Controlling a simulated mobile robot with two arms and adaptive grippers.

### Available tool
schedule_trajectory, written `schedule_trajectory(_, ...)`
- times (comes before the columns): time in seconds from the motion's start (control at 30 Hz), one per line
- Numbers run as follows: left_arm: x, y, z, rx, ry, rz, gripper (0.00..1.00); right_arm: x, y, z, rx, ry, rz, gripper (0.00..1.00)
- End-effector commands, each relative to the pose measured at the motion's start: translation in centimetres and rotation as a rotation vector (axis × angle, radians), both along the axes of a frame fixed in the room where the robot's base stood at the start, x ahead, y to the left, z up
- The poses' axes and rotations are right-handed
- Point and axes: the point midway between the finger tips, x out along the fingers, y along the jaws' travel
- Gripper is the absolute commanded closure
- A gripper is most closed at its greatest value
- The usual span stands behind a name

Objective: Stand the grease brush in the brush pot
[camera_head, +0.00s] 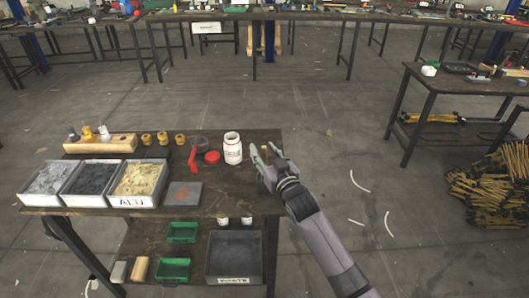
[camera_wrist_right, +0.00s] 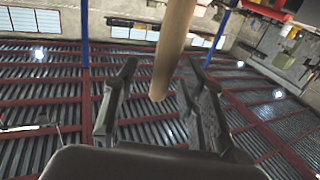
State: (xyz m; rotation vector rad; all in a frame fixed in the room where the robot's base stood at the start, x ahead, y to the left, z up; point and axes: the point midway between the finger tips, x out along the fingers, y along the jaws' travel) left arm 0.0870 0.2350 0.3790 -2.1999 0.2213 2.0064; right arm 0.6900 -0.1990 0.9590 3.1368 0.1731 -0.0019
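A light wooden handle (camera_wrist_right: 172,45), likely the grease brush's, reaches in from the top of the right wrist view, its rounded end between my right fingers. A small wooden piece of it (camera_head: 265,153) shows between the fingers in the head view; the bristles are hidden or too small to tell. My right gripper (camera_head: 262,156) is at the table's right end, right of the white jar. In the wrist view its fingers (camera_wrist_right: 160,75) are apart, with gaps beside the handle. A dark round pot (camera_head: 200,145), possibly the brush pot, stands behind the red items. My left gripper is not in view.
The white jar (camera_head: 232,149) stands between gripper and dark pot. A red lid (camera_head: 213,157) and red tool (camera_head: 193,158) lie nearby. Three filled bins (camera_head: 88,200) and a wooden block (camera_head: 100,144) occupy the left. A grey plate (camera_head: 183,195) lies in front.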

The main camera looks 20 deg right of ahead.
Motion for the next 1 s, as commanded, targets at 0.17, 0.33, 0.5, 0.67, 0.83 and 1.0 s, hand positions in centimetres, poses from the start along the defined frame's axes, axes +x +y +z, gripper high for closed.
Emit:
schedule_trajectory(0.17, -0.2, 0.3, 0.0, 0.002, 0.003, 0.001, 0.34, -0.1, 0.0, 0.0, 0.0, 0.001, 0.0, 0.62)
schedule_trajectory(0.33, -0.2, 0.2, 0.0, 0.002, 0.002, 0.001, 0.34, -1.5, -0.2, -0.2, 0.0, 0.002, 0.0, 0.62)
schedule_trajectory(0.5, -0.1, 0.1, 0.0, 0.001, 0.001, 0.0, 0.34, -5.0, -0.5, -0.2, 0.001, 0.003, 0.001, 0.62)
schedule_trajectory(0.67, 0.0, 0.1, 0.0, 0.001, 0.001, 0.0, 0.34, -8.3, -0.9, -0.2, 0.001, 0.003, 0.0, 0.62)
schedule_trajectory(0.83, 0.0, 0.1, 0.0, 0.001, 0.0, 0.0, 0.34, -10.8, -1.2, -0.1, 0.001, 0.002, 0.0, 0.62)
schedule_trajectory(1.0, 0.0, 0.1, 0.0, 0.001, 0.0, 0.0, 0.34, -11.9, -1.3, 0.0, 0.0, 0.0, 0.0, 0.62)
